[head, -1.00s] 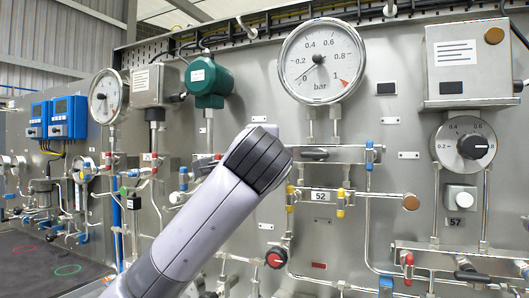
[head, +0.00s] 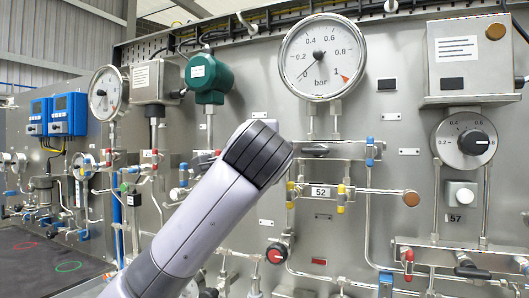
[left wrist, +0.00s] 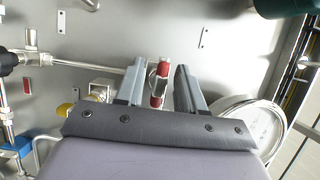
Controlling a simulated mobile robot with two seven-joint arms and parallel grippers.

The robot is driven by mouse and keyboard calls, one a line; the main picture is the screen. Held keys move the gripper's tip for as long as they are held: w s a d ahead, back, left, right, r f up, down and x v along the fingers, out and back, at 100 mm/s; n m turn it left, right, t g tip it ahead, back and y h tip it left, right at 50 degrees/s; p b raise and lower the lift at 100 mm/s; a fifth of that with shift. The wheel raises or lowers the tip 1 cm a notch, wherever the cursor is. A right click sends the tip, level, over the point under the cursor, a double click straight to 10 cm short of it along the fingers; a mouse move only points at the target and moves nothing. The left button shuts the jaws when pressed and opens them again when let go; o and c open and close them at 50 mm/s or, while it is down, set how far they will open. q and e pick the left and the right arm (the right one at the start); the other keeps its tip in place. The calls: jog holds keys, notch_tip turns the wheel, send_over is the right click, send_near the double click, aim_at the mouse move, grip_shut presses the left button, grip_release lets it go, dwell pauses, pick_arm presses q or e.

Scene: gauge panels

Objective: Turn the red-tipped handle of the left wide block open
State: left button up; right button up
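In the left wrist view a small handle with red tips (left wrist: 161,71) and a pale middle stands out from the grey panel. My left gripper (left wrist: 160,84) is open around it, one finger on each side, with a gap visible on both sides. In the head view my left arm reaches in from the lower left, and its wrist hides the gripper and most of the block behind it. A small bit of red (head: 217,153) shows just left of the wrist. How far the handle is turned cannot be told. My right gripper is not in view.
A large round gauge (head: 323,57) and a green transmitter (head: 209,78) sit above the arm. To the right are a wide block with a blue-tipped handle (head: 370,152) and another with a red-tipped handle (head: 408,260). Pipes surround the wrist.

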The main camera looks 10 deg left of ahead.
pick_arm(q)
jog(key=b+v, duration=0.2)
jog(key=v, duration=0.4)
jog(key=shift+s, duration=0.3)
